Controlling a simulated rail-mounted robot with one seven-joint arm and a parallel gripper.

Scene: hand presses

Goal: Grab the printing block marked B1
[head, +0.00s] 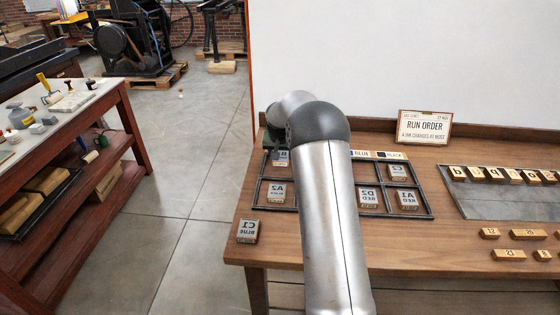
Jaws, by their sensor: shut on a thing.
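A grey printing block (281,158) with a partly visible "B" marking is in the back left compartment of the dark type tray (257,194). The arm hides its right side, and I cannot read its full mark. My gripper (274,146) is mostly hidden behind my arm. Its dark edge shows right at this block, and it is shut on it. I cannot tell whether the block is lifted off the tray floor.
Blocks A2 (277,193), D2 (370,198), A1 (407,199) and C3 (398,172) are in other compartments. Block C1 (247,231) lies outside, near the table's left edge. A "RUN ORDER" sign (425,127) stands behind. Number blocks (529,234) lie at right.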

